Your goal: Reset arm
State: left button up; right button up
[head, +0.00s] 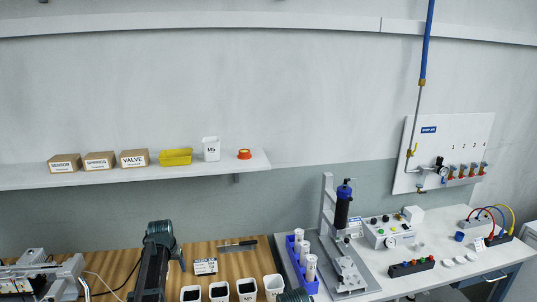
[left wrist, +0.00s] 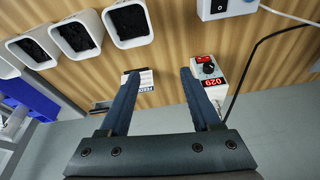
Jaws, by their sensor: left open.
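My left arm (head: 158,240) stands over the wooden bench in the head view, its gripper (head: 173,258) low beside a small label card (head: 205,267). In the left wrist view the two dark fingers of my left gripper (left wrist: 160,75) are spread apart with nothing between them. The label card (left wrist: 138,80) lies by one finger, and a white box with a black knob and a red "029" display (left wrist: 207,72) lies by the other. In the head view my arm hides part of the bench there. A dark piece at the bottom edge may belong to my right arm; its gripper does not show.
Several white bins (head: 219,291) line the bench front. A flat dark tool (head: 238,246) lies behind. At left is a metal fixture (head: 40,277). On the white table are a blue-topped stand device (head: 343,203), a blue tube rack (head: 302,265) and a control box (head: 388,232).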

pick_arm(q)
jog(key=s+d+m+g, duration=0.1)
jog(key=s+d, duration=0.5)
jog(key=d, duration=0.3)
jog(key=s+d+m+g, duration=0.1)
jog(key=s+d, duration=0.4)
jog(key=d, duration=0.4)
jog(key=s+d+m+g, duration=0.1)
jog(key=s+d, duration=0.5)
jog(key=s, duration=0.3)
jog(key=s+d+m+g, duration=0.1)
jog(key=s+d+m, duration=0.1)
jog(key=s+d, duration=0.4)
jog(key=s+f, duration=0.1)
jog(key=s, duration=0.3)
jog(key=shift+s+d+y, duration=0.15)
jog(key=shift+d+y, duration=0.05)
jog(key=shift+y, duration=0.1)
